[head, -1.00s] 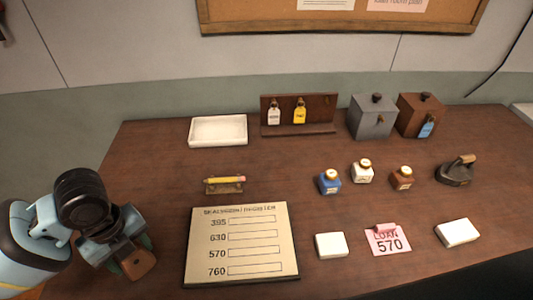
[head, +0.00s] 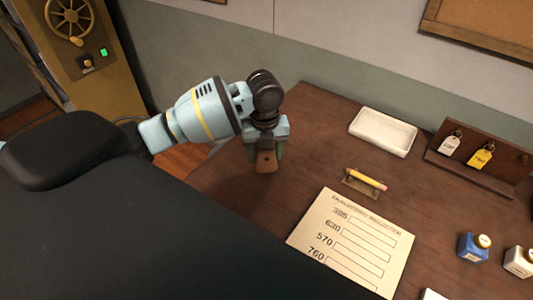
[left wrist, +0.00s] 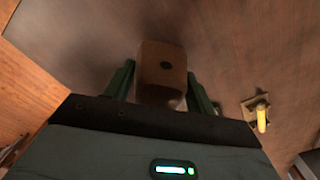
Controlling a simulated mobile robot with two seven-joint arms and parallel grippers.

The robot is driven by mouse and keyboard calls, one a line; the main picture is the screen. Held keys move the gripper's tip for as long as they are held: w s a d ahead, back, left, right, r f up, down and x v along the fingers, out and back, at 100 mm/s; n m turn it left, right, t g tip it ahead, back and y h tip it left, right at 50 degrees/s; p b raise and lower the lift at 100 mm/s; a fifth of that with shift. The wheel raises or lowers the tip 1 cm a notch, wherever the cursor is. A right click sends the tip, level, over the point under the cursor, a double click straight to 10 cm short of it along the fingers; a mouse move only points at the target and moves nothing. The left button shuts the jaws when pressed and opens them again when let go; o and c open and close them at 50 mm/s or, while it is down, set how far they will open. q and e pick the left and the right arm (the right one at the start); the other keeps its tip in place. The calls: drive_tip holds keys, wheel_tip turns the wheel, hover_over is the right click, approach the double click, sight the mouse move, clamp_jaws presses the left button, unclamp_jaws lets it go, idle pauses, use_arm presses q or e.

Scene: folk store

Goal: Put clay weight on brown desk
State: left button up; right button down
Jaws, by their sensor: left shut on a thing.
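The gripper points down over the left part of the brown desk (head: 312,115). A dark shadow lies on the desk top beside the block. I cannot tell whether its lower end touches the desk. My right gripper is not in view.
A register board (head: 340,232) lies to the right of the weight. A pencil (head: 367,178) on a stand, a white tray (head: 383,132), a tag rack (head: 475,165) and ink bottles (head: 474,247) stand further right. A safe-like cabinet (head: 90,85) stands at the upper left.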

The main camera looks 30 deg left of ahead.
sight(266, 154)
use_arm(q)
drive_tip(key=shift+w+a+f, duration=0.1)
drive_tip(key=shift+w+a, duration=0.3)
drive_tip(key=shift+w, duration=0.45)
drive_tip(key=shift+w, duration=0.1)
drive_tip(key=shift+w+a, duration=0.25)
drive_tip(key=shift+w, duration=0.1)
drive_tip(key=shift+s+f, duration=0.1)
drive_tip(key=shift+f, duration=1.7)
drive_tip(key=shift+f, duration=0.1)
drive_tip(key=o, duration=1.2)
wheel_tip(266, 154, up, 12)
drive_tip(key=shift+r, duration=0.1)
